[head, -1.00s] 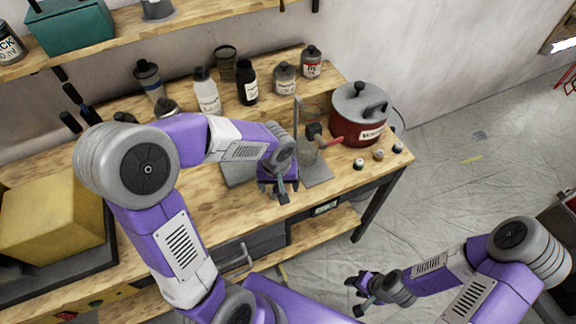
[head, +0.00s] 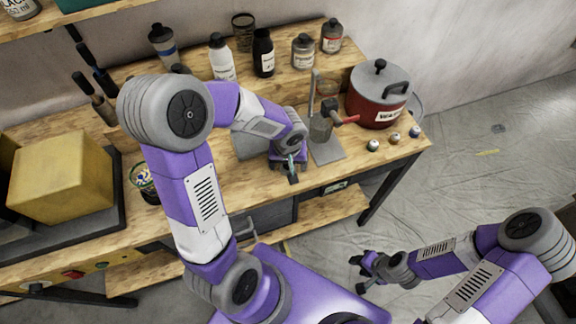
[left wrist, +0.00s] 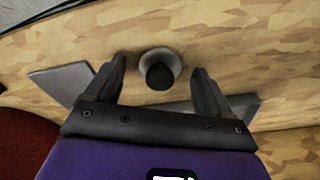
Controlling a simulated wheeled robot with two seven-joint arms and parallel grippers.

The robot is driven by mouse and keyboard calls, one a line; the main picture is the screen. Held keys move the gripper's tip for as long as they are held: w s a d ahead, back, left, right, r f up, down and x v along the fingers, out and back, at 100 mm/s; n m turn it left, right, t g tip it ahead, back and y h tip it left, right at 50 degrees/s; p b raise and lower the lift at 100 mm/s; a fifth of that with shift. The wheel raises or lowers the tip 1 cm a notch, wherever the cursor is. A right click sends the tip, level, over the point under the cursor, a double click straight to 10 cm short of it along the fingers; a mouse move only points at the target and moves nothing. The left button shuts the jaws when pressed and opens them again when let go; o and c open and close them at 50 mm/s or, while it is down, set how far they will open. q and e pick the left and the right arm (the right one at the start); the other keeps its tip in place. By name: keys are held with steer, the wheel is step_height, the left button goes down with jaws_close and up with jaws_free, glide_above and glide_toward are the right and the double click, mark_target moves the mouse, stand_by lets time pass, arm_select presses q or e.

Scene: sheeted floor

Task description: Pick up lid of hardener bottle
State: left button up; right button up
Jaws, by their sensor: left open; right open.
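In the left wrist view a small round grey container with a black top (left wrist: 160,76) stands upright on the wooden bench, seen from above. Its label does not show, so I cannot tell whether it is the hardener bottle. My left gripper (left wrist: 158,66) is open, with one finger on each side of it and gaps on both sides. In the head view my left gripper (head: 291,174) hangs over the front part of the bench (head: 225,185), and its own wrist hides most of what lies beneath. My right gripper (head: 362,272) is open and empty, away from the bench.
A red pot (head: 376,104) and a stand with a grey base plate (head: 327,152) are on the right. Several bottles, including a white one (head: 221,60) and a black one (head: 263,54), line the back. A yellow block (head: 62,178) is at the left. Small balls (head: 394,138) lie near the right edge.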

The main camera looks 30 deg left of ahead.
arm_select(q)
steer(key=c, duration=1.1)
steer(key=shift+r, duration=0.1)
